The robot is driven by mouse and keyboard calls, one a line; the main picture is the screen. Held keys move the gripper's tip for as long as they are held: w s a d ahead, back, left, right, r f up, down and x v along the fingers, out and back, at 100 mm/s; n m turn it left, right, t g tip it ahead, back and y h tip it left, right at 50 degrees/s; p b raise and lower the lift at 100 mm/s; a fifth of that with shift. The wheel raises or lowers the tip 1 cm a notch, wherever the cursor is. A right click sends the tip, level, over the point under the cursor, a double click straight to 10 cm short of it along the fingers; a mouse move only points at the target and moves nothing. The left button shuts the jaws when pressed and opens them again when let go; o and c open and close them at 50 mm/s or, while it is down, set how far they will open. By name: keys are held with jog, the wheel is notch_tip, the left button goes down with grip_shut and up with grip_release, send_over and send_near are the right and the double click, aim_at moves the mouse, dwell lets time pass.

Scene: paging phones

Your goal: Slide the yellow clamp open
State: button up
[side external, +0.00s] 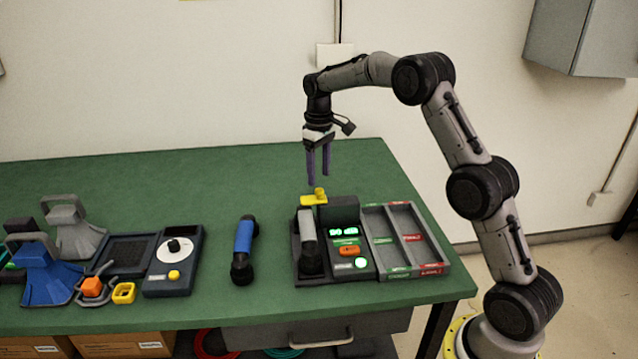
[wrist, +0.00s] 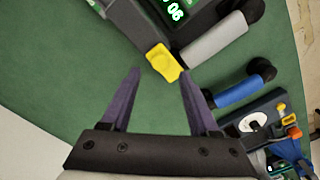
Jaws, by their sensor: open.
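The yellow clamp (side external: 314,198) sits at the back of the dark phone station, near the top end of the grey handset (side external: 308,238). It has a raised knob on top.
The station has green displays (side external: 344,232), an orange button (side external: 349,251) and a divided tray (side external: 404,240) at right. A blue handset (side external: 243,246) lies to the left. A dial unit (side external: 174,262) and several other devices stand farther left. The green table (side external: 160,185) behind is clear.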

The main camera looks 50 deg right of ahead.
aim_at(319, 189)
jog(key=shift+f, duration=1.95)
jog(key=shift+c, duration=0.3)
grip_shut()
jog(key=shift+r, duration=0.1)
